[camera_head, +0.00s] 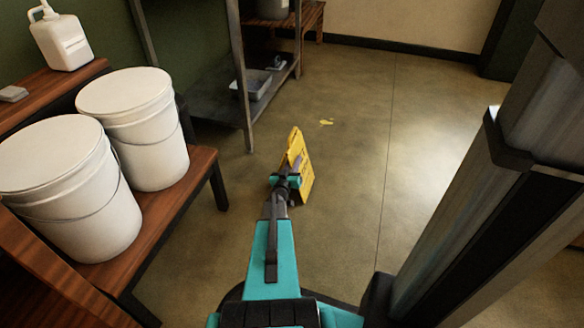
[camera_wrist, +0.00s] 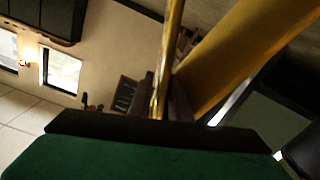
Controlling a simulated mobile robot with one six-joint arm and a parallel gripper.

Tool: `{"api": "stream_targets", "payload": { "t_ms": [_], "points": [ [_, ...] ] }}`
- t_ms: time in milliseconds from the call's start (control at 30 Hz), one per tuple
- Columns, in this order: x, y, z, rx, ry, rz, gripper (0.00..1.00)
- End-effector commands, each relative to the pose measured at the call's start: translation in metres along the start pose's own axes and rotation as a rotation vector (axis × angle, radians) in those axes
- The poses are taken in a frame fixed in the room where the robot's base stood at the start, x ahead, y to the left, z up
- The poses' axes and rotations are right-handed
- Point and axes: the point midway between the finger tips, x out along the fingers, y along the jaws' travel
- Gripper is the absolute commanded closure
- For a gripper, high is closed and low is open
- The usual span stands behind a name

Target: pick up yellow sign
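The yellow sign (camera_head: 306,182) stands upright on the floor ahead, with faint dark markings on its face. My gripper (camera_head: 292,168) is right at the sign, overlapping it in the head view and hiding part of its near side. In the wrist view the yellow sign (camera_wrist: 238,48) is very close, with one broad panel and one thin edge-on strip. A dark finger-like part reaches up between them. I cannot tell whether the fingers are closed on the sign.
White buckets (camera_head: 133,128) stand on a wooden bench (camera_head: 205,165) at the left, with a white jug (camera_head: 62,40) behind them. A metal shelf (camera_head: 243,85) stands beyond. A yellow patch (camera_head: 326,122) lies on the floor. The floor right of the sign is clear.

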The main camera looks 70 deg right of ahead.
Motion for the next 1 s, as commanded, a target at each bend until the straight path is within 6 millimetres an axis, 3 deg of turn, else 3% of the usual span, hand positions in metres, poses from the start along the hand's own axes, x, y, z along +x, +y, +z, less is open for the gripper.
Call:
{"api": "stream_targets", "payload": {
  "t_ms": [467,1000],
  "points": [
    [0.046,-0.001,-0.001,0.0,0.001,0.001,0.83],
    [0.048,0.001,-0.002,0.0,0.0,0.001,0.83]
  ]
}}
